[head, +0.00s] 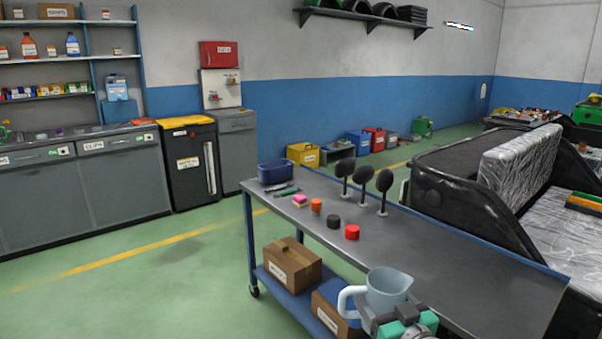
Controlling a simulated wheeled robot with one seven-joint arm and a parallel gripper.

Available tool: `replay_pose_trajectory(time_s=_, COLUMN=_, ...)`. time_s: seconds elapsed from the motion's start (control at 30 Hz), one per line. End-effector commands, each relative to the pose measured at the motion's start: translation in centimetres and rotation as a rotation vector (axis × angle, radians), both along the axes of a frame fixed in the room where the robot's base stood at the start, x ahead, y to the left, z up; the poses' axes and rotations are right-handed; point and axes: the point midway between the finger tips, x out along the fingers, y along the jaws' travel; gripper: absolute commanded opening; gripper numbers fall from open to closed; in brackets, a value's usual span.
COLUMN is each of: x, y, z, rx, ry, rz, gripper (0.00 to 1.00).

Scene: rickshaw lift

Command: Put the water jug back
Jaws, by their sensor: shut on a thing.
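The water jug (389,290) is pale blue-grey and open at the top, with a handle on its left side. It is upright at the bottom of the head view, in front of the near part of the grey workbench cart (460,275). My gripper (408,326), with green finger parts, is at the near side of the jug's lower body and shut on it. The fingers and the jug's base are partly hidden or cut off by the frame edge, and I cannot tell if the jug touches the cart.
The cart top holds a blue bin (275,172), several small coloured pieces, and black mirrors (384,183) along its far edge. Cardboard boxes (292,264) sit on its lower shelf. Grey cabinets (130,175) and a shelf stand far left. The green floor (170,270) left of the cart is clear.

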Motion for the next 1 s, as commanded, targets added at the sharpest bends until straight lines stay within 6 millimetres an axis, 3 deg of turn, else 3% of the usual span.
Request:
replay_pose_trajectory(time_s=0.03, x=0.2, y=0.0, z=1.0, rx=0.002, ry=0.001, rz=0.001, gripper=0.15)
replay_pose_trajectory(time_s=0.5, x=1.9, y=-0.1, z=4.6, rx=0.005, ry=0.003, rz=0.002, gripper=0.15)
replay_pose_trajectory(time_s=1.0, x=2.0, y=0.1, z=3.8, rx=0.000, ry=0.001, rz=-0.008, gripper=0.15)
